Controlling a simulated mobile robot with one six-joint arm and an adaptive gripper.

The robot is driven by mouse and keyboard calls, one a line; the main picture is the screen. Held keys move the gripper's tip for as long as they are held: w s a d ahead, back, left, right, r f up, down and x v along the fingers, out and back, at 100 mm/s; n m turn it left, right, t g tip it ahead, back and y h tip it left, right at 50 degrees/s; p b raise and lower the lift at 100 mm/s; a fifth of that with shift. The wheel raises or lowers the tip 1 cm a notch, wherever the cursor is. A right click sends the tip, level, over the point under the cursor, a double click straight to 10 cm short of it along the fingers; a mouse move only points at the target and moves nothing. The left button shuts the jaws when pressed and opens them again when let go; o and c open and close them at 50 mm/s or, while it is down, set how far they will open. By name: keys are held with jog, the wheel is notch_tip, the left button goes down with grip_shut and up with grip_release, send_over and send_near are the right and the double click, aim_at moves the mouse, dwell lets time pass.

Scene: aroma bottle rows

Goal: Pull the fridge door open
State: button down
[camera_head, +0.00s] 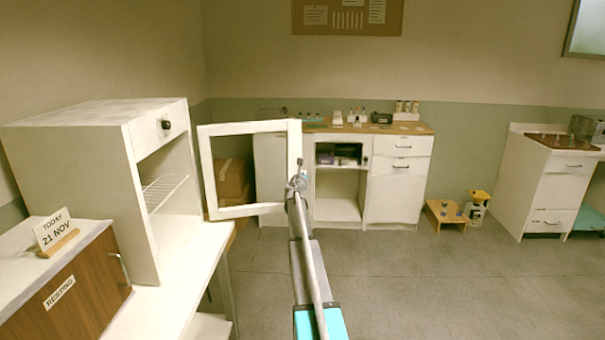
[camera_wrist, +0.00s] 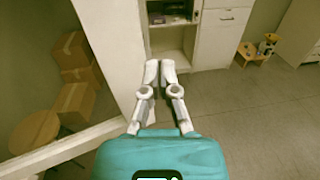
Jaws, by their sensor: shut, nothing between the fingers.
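The white fridge (camera_head: 150,130) stands on a white table at the left in the head view, with a wire shelf (camera_head: 165,190) inside. Its framed door (camera_head: 208,170) stands wide open, swung out to the right of the body. The door's frame (camera_wrist: 108,50) also fills the left of the wrist view. My gripper (camera_head: 297,180) is at the door's free edge in the head view. In the wrist view my gripper (camera_wrist: 159,68) has its fingertips together and empty, just right of the door frame. I cannot tell whether it touches the door.
A sign reading "TODAY 21 NOV" (camera_head: 56,232) stands on a cabinet marked "RESTING" (camera_head: 75,295) at the front left. Cardboard boxes (camera_wrist: 75,100) lie beyond the door. A white counter (camera_head: 398,185) stands at the back. The floor (camera_head: 430,280) to the right is clear.

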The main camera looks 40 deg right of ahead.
jog(key=s+a, duration=0.4)
jog(key=s, duration=0.4)
jog(key=shift+s+a, duration=0.25)
jog(key=shift+s, duration=0.15)
jog(key=s+a+f+m+g+y+p, duration=0.1)
jog(key=s+a+f+m+g+y, duration=0.15)
jog(key=a+m, duration=0.65)
jog(key=s+a+f+m+g+y+p, duration=0.15)
jog(key=s+a+f+m, duration=0.25)
jog(key=a, duration=1.1)
jog(key=s+a+f+m+g+y, duration=0.2)
jog(key=s+a+f+m, duration=0.3)
jog(key=a, duration=0.7)
jog(key=s+a+m+g+y, duration=0.1)
jog(key=s+a+m+y, duration=0.1)
jog(key=s+a, duration=0.3)
jog(key=s+a+f+m+g+y+p, duration=0.1)
jog(key=s+a, duration=0.4)
jog(key=a, duration=0.8)
jog(key=s+a+f+m+g+y+p, duration=0.1)
jog(key=s+a+m+y, duration=0.3)
jog(key=a, duration=0.5)
jog(key=shift+s+a+f+g+y, duration=0.15)
jog(key=shift+s+a+g+y, duration=0.15)
jog(key=shift+s+g+y, duration=0.5)
jog(key=shift+s, duration=0.1)
